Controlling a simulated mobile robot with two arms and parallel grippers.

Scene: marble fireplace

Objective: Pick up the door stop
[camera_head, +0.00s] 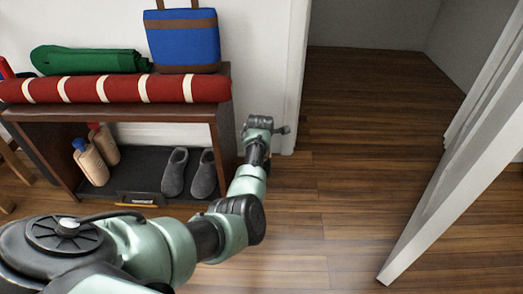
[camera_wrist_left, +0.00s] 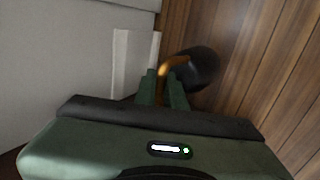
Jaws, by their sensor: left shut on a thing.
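The door stop (camera_wrist_left: 203,66) shows in the left wrist view as a dark rounded body with an orange-brown loop at its left. It is by the wall and over the wooden floor; I cannot tell whether it touches the floor. My left gripper (camera_wrist_left: 162,76) is shut on the orange-brown loop, with the dark body just beyond and right of the fingertips. In the head view my left arm reaches past the bench toward the door frame, and its hand hides its fingers and the door stop. My right gripper is not in view.
A brown bench (camera_head: 120,113) at left bears a red striped roll (camera_head: 115,89), a green roll (camera_head: 85,61) and a blue bag (camera_head: 184,42). Grey slippers (camera_head: 189,173) and bottles (camera_head: 91,163) stand beneath. A white door (camera_head: 450,165) stands open at right; floor between is clear.

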